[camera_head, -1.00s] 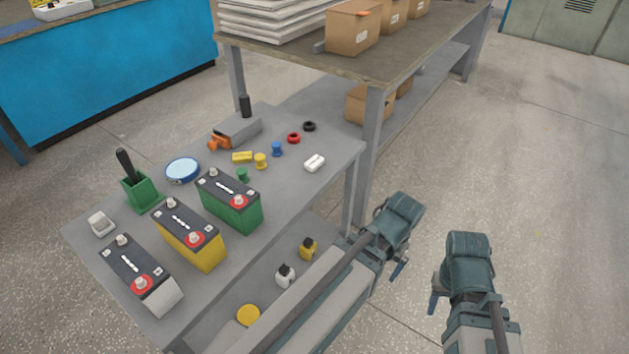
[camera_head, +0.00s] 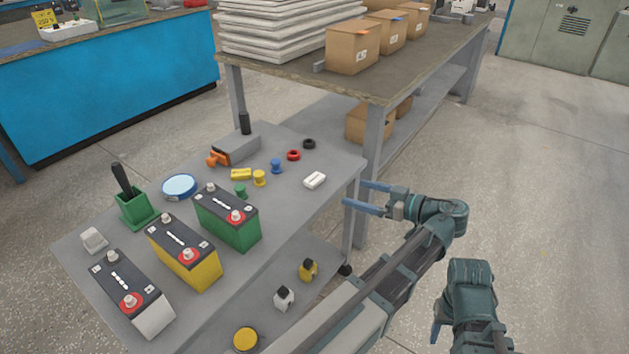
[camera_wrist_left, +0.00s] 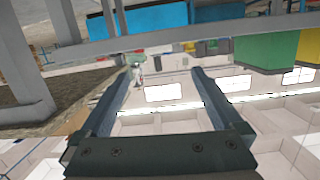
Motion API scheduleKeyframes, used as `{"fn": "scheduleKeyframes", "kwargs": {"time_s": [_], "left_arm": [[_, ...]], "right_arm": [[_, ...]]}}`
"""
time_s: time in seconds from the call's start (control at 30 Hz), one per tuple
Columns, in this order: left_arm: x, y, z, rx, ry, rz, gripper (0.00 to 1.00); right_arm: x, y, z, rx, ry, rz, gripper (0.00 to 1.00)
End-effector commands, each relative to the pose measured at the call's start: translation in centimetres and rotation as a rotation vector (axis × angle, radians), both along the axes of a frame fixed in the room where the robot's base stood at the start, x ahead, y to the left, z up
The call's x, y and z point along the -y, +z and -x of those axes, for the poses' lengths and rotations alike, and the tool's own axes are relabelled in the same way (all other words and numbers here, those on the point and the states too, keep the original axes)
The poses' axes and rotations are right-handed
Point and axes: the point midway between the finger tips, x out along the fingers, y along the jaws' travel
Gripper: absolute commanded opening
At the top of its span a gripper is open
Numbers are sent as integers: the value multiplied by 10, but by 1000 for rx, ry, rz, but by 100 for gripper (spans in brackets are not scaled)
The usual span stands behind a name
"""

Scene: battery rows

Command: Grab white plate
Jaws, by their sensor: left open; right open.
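A small white plate-like block (camera_head: 315,180) lies flat near the right edge of the grey work table. My left gripper (camera_head: 354,193) is open and empty just to the right of the table edge, its fingers pointing left toward the block without touching it. In the left wrist view its two spread fingers (camera_wrist_left: 163,76) have nothing between them. I cannot make out the block in the left wrist view.
Red (camera_head: 293,155) and black (camera_head: 309,144) rings, a blue spool (camera_head: 276,166) and a yellow block (camera_head: 241,174) lie near the white block. Batteries, including a green one (camera_head: 228,220), stand on the left. A taller bench (camera_head: 400,75) with white sheets (camera_head: 285,40) and boxes stands behind.

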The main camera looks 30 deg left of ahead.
Motion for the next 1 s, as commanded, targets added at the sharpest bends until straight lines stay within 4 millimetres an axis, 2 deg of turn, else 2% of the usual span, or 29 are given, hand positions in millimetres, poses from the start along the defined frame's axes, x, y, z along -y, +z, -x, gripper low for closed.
{"fn": "scheduleKeyframes", "kwargs": {"time_s": [0.1, 0.27, 0.6, 0.7, 1.0], "left_arm": [[4, 8, -3, 53, 7, -35, 100], [-1, 8, -2, 61, 10, -39, 100], [-60, -3, -6, 59, 11, -38, 100], [-72, -4, -7, 58, 10, -37, 100], [-82, -5, -9, 58, 7, -37, 100]], "right_arm": [[0, 0, 0, 0, 0, 0, 50], [0, -1, 0, 0, 0, 0, 50], [0, -12, 0, 0, -2, 0, 50], [0, -13, 0, 0, -3, 0, 50], [0, -14, 0, 0, -4, 0, 50]]}}
